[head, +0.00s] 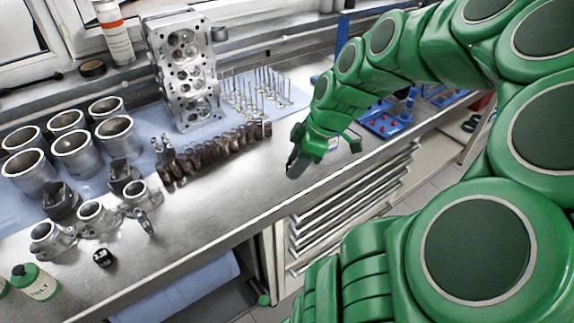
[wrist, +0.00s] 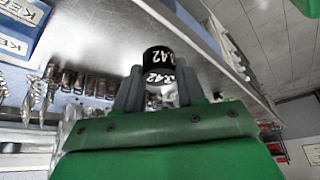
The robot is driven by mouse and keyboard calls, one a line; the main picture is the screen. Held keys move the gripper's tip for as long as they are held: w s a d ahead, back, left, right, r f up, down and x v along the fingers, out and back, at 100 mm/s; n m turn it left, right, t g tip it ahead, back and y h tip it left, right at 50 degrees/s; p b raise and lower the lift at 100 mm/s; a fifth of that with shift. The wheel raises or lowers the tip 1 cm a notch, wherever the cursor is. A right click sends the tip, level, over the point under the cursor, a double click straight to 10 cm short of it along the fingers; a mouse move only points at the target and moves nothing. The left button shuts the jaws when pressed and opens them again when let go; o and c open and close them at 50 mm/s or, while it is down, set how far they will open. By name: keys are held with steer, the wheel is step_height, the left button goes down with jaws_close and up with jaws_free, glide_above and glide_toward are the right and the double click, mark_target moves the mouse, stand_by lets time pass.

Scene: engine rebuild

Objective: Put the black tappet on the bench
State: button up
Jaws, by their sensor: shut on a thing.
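My gripper (head: 295,162) hangs over the front part of the steel bench (head: 240,180) in the head view. In the wrist view, my gripper (wrist: 157,88) is shut on the black tappet (wrist: 158,62), a short black cylinder with white numbers on it. A silvery part shows at its lower end, between the grey fingers. The tappet is hard to make out in the head view. Bare bench metal shows beyond the tappet in the wrist view; I cannot tell whether they touch. Another small black cylinder with a white mark (head: 103,258) stands on the bench at the front left.
A row of brown and silver parts (head: 215,150) lies behind my gripper. A cylinder head (head: 185,75), several valves (head: 260,92) and cylinder liners (head: 118,136) stand farther back and left. A blue tray (head: 385,123) is to the right. The bench front is clear between them.

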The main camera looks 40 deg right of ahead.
steer(key=w+d+f, duration=0.1)
steer(key=w+f, duration=0.1)
steer(key=w+d+f, duration=0.1)
steer(key=w+f, duration=0.1)
steer(key=w, duration=0.1)
steer(key=w+d+f, duration=0.2)
steer(key=w, duration=0.1)
steer(key=shift+w+f, duration=0.25)
steer(key=shift+f, duration=0.15)
steer(key=shift+w+d+f, duration=0.3)
steer(key=shift+w+f, duration=0.25)
steer(key=shift+f, duration=0.2)
steer(key=shift+w+f, duration=0.1)
steer(key=shift+f, duration=1.5)
steer(key=shift+f, duration=0.1)
steer(key=o, duration=1.1)
steer(key=shift+c, duration=0.2)
